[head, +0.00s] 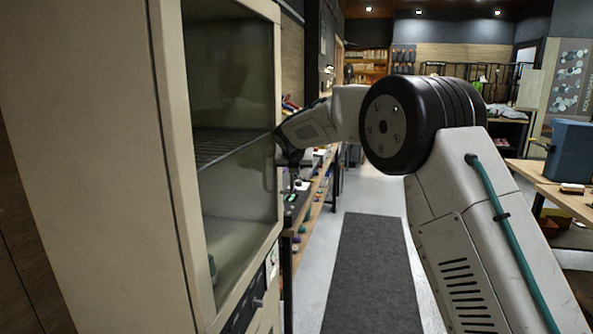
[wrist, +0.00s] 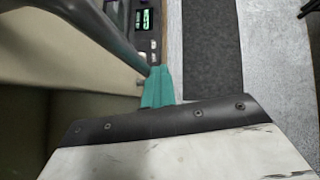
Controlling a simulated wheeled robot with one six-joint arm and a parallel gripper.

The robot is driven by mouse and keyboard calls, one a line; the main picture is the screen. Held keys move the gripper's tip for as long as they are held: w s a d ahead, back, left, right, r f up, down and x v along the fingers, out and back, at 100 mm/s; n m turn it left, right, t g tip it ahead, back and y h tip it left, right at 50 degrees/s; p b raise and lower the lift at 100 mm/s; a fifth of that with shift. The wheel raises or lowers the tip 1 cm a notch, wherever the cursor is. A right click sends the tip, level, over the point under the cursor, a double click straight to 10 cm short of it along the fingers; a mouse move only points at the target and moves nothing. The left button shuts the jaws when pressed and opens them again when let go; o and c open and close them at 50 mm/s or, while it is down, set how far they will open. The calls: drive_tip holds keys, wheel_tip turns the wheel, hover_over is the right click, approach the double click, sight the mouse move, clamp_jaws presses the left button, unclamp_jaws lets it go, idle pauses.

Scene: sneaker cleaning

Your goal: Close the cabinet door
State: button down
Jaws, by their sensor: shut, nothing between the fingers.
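The cabinet (head: 85,150) is a tall beige unit at the left of the head view. Its glazed front (head: 235,215) has a beige frame, and a shelf shows through the glass. I cannot tell whether the door stands slightly ajar. My gripper (head: 290,158) is at the far edge of that frame, its dark tip partly hidden; contact cannot be told.
A dark floor mat (head: 375,270) lies along the clear aisle. A workbench with a blue bin (head: 572,150) stands at the right. A long bench with small items (head: 305,195) runs beyond the cabinet. A panel with a green display (wrist: 146,20) shows in the wrist view.

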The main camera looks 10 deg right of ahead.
drive_tip(key=s+d+r, duration=0.6)
drive_tip(key=s+r, duration=0.1)
drive_tip(key=s, duration=0.2)
drive_tip(key=s+f+m+g, duration=0.2)
drive_tip(key=s+f+m, duration=0.3)
drive_tip(key=m, duration=0.3)
drive_tip(key=s+d+f+m+g, duration=0.1)
drive_tip(key=s+m, duration=0.7)
drive_tip(key=s, duration=0.9)
drive_tip(key=s+d+f+m+g+y, duration=0.1)
drive_tip(key=s+d+m, duration=0.3)
drive_tip(key=s+m, duration=0.5)
drive_tip(key=s+d+f+m+g+y, duration=0.1)
drive_tip(key=s+m, duration=0.7)
drive_tip(key=s, duration=1.7)
drive_tip(key=d+g, duration=0.1)
drive_tip(key=g, duration=0.1)
drive_tip(key=shift+d+f+m+g, duration=0.15)
drive_tip(key=shift+f+m+g, duration=0.15)
drive_tip(key=shift+f, duration=0.05)
